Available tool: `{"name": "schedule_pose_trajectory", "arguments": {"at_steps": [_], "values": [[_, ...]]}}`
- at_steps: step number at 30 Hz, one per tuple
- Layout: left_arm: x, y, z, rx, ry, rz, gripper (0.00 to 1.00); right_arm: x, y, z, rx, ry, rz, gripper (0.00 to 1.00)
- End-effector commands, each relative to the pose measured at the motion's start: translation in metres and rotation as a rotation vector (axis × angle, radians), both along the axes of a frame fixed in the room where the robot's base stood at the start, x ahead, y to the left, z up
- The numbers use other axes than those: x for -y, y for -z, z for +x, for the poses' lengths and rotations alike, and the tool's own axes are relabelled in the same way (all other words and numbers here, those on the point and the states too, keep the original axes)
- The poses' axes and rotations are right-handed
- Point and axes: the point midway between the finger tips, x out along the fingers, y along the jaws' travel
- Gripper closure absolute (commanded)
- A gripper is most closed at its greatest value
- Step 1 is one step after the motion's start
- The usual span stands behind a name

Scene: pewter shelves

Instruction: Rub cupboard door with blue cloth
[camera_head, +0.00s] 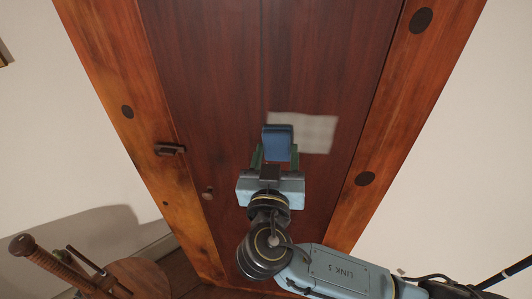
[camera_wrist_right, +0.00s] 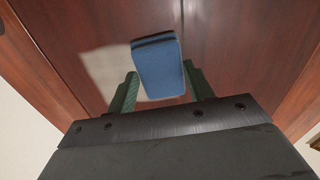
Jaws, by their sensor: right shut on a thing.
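The cupboard door (camera_head: 215,75) is dark reddish wood and stands upright in front of me. The blue cloth (camera_head: 277,143) is a small folded block in front of the door's middle; it also shows in the right wrist view (camera_wrist_right: 158,68). My right gripper (camera_head: 273,160) is shut on the blue cloth, its green fingers on either side. A pale whitish patch (camera_head: 315,132) shows on the door behind the cloth, partly hidden by it. I cannot tell whether the cloth touches the door. My left gripper is not in view.
A lighter orange-brown wooden frame (camera_head: 401,95) with dark round spots borders the door. A dark latch (camera_head: 170,149) and a small knob (camera_head: 207,192) are at the left. A round wooden stool-like thing (camera_head: 135,277) with a brown handled item stands at the lower left. Pale walls flank the frame.

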Motion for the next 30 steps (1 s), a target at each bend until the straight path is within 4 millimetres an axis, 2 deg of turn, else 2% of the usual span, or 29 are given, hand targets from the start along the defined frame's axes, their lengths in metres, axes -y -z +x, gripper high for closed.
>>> {"name": "schedule_pose_trajectory", "arguments": {"at_steps": [11, 20, 30], "values": [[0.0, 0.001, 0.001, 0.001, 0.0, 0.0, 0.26, 0.014, 0.0, -0.002, 0.001, 0.001, 0.001, 0.74], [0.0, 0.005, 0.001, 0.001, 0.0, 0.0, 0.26, 0.04, 0.0, -0.004, 0.0, 0.002, 0.001, 0.74], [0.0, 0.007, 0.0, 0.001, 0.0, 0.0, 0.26, 0.055, 0.0, -0.005, 0.001, 0.005, -0.001, 0.74]]}}
